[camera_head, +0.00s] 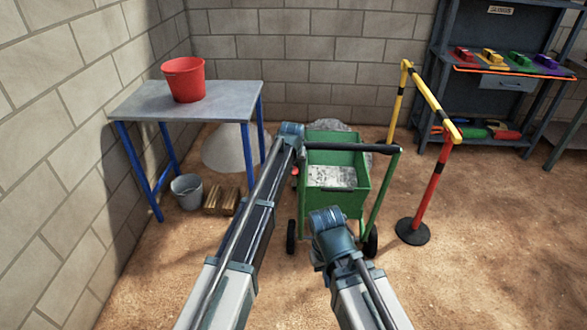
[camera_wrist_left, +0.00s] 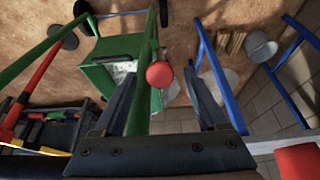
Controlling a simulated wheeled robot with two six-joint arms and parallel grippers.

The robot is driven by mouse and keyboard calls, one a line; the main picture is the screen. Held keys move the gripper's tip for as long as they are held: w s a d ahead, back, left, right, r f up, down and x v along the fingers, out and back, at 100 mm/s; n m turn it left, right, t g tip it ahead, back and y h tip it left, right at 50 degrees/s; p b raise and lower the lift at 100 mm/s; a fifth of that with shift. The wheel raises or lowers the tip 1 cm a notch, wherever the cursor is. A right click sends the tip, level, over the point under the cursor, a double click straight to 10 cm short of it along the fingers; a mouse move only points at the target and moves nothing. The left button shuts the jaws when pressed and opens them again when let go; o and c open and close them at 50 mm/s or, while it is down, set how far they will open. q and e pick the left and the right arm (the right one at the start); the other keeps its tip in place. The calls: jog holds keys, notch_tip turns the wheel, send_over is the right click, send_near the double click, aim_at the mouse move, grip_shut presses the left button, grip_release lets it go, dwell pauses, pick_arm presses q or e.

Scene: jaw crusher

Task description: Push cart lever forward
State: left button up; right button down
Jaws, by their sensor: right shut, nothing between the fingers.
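The green cart (camera_head: 355,172) stands on the dirt floor, holding grey stone, with a black crossbar handle (camera_head: 350,147). Its lever has a round red knob, which shows in the head view (camera_head: 296,171) at the cart's left side and large in the left wrist view (camera_wrist_left: 159,74). My left gripper (camera_wrist_left: 160,82) is open, and the knob appears between its fingertips in that view. I cannot tell whether a finger touches it. In the head view my left wrist hides part of the cart's left side. My right gripper (camera_head: 322,240) is shut and empty, in front of the cart.
A table (camera_head: 225,98) with a red bucket (camera_head: 184,79) stands at left. A yellow and red barrier (camera_head: 435,187) stands right of the cart. A workbench (camera_head: 500,85) is at back right. The right floor is clear.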

pick_arm(q)
jog(key=shift+r, duration=0.1)
jog(key=p+v, duration=1.2)
jog(key=v, duration=0.1)
jog(key=shift+r+p, duration=0.25)
jog(key=shift+p, duration=0.15)
jog(key=shift+s, duration=0.1)
